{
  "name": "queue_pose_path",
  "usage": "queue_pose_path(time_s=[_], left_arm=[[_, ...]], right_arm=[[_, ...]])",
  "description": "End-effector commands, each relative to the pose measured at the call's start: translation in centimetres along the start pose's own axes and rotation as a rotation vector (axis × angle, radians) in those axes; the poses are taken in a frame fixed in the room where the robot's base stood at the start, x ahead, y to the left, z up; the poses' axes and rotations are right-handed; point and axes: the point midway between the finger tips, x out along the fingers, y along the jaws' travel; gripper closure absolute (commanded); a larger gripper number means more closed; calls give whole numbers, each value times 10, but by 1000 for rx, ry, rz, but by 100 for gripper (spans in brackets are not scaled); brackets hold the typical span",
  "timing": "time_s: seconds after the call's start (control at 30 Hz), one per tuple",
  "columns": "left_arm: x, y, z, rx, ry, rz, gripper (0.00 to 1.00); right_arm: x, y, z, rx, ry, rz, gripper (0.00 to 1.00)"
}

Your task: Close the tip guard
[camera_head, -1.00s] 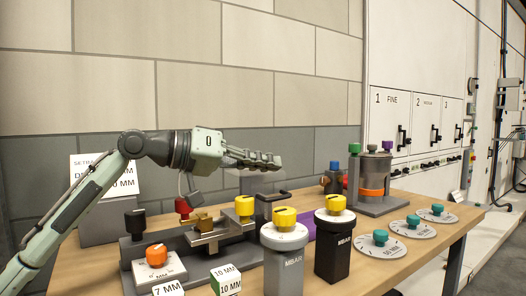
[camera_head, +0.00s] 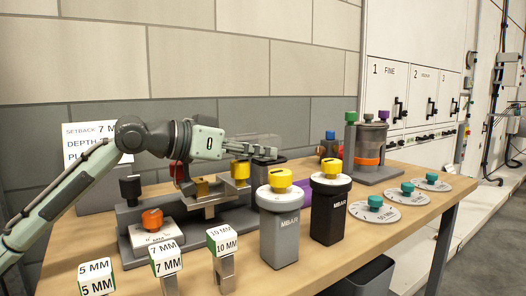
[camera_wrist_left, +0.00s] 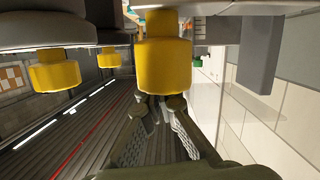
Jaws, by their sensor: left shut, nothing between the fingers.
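A grey fixture (camera_head: 216,228) on the bench carries a brass block, a yellow knob (camera_head: 240,170), an orange knob (camera_head: 152,218) and a black knob. At its far right end, a see-through cover (camera_head: 262,139) and a dark part (camera_head: 265,153) show around my fingers; I cannot tell which is the tip guard, or its position. My left gripper (camera_head: 258,150) is shut and empty, pointing right, just above and behind the yellow knob. In the left wrist view the shut fingers (camera_wrist_left: 160,103) are partly hidden by a yellow knob (camera_wrist_left: 163,65). My right gripper is not in view.
Two pressure posts with yellow knobs, one grey (camera_head: 280,230) and one black (camera_head: 329,212), stand in front of the fixture. Labelled blocks (camera_head: 166,260) stand at the front left. Teal-knobbed discs (camera_head: 375,210) lie at the right. A wall is close behind.

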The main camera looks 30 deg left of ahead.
Motion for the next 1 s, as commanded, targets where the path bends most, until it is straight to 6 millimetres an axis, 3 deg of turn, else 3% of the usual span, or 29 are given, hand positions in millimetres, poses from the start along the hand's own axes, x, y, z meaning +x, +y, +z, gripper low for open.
queue_pose_path(time_s=[0.47,1.0], left_arm=[[-2,1,-9,-1,2,0,100],[-21,15,-86,0,3,1,100]], right_arm=[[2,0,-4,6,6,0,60],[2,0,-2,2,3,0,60]])
